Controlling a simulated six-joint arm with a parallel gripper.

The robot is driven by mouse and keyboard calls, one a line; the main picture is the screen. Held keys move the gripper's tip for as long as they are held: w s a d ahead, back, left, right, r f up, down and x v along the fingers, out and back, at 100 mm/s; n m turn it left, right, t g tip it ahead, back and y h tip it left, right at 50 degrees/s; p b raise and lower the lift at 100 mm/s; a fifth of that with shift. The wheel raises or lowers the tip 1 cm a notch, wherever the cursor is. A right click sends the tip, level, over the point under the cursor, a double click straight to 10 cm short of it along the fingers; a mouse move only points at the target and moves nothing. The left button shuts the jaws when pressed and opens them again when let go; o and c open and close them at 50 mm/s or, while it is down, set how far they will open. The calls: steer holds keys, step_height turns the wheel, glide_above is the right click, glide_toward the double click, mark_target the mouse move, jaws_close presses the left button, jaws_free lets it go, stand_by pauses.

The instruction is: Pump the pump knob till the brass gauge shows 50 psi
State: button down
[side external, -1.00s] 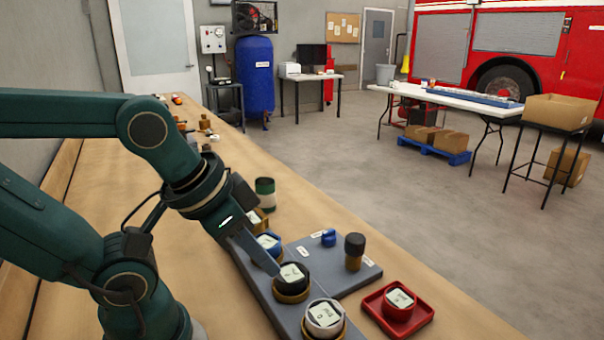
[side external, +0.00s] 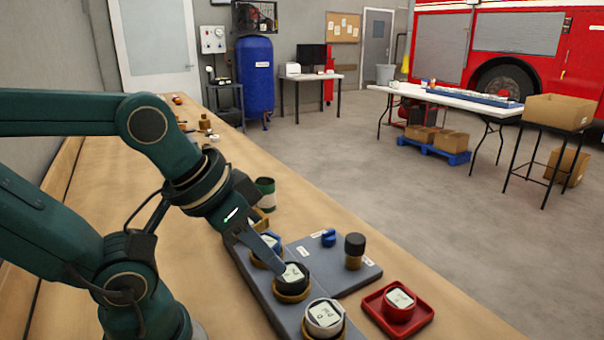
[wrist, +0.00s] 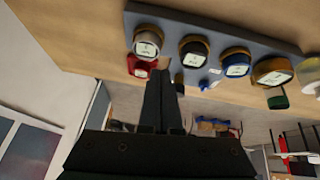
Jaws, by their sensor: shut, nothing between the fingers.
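The pump knob (side external: 354,245) is a dark cap on a brass stem, upright on the grey plate; in the wrist view it (wrist: 179,84) is partly behind my fingers. The brass gauge (wrist: 272,72) is in the row of gauges in the wrist view; its reading is too small to make out. In the side view my gripper mostly hides it. My gripper (side external: 279,252) is shut and empty, its fingers pointing down over the blue and black gauges in the side picture. Its fingertips also show in the wrist view (wrist: 162,76); I cannot tell whether they touch anything.
The black gauge (side external: 293,279), silver gauge (side external: 324,319) and blue gauge (wrist: 235,62) stand in the same row. A blue lever (side external: 328,238) is on the plate. A red gauge (side external: 398,303) sits in a red tray. A green-banded jar (side external: 265,189) stands behind. The bench's right edge is near.

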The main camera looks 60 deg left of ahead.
steer(key=w+d+r+n+t+h, duration=0.2)
steer(key=w+r+n+h, duration=0.3)
steer(key=w+n, duration=0.6)
steer(key=n+y, duration=0.2)
steer(key=n, duration=0.8)
glide_above(350, 237)
step_height(350, 237, down, 2)
steer(key=f, duration=0.1)
steer(key=shift+r+t, duration=0.25)
steer(key=shift+t, duration=0.05)
steer(key=shift+f, duration=0.1)
steer(key=shift+f, duration=4.3)
steer(key=shift+f, duration=0.1)
steer(key=shift+f, duration=0.3)
